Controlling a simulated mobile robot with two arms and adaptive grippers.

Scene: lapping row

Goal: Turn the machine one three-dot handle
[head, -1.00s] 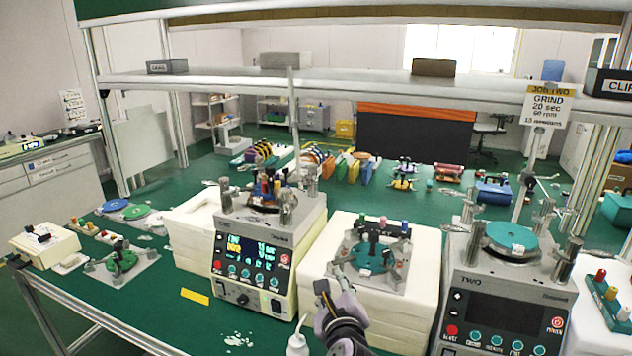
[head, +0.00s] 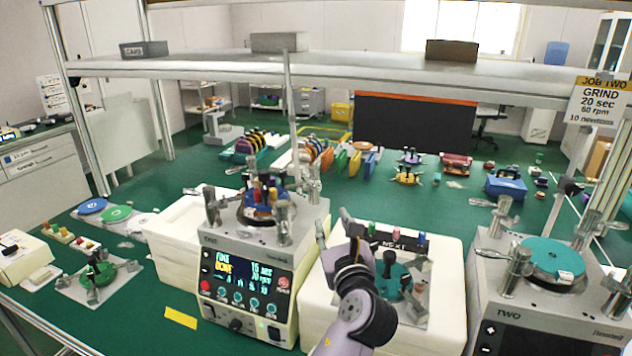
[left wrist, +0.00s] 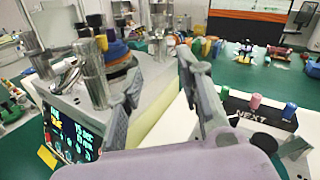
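Machine one (head: 250,262), with a lit screen, stands left of centre in the head view. Metal posts with lever handles surround its top plate; one is the front right post (head: 283,222), another the rear right post (head: 313,188). Dot marks on the handles are too small to make out. My left gripper (head: 334,222) is just right of machine one, above the white block. In the left wrist view my left gripper (left wrist: 160,66) has its fingers spread with nothing held. Machine one's near post (left wrist: 93,75) is left of the fingers there. My right gripper is out of view.
A white foam block (head: 440,300) bears a NEXT holder (head: 394,247) and a teal part, partly behind my arm. Machine two (head: 545,305) stands at the right. A shelf (head: 360,75) spans above. Green bench top is clear around the yellow label (head: 181,318).

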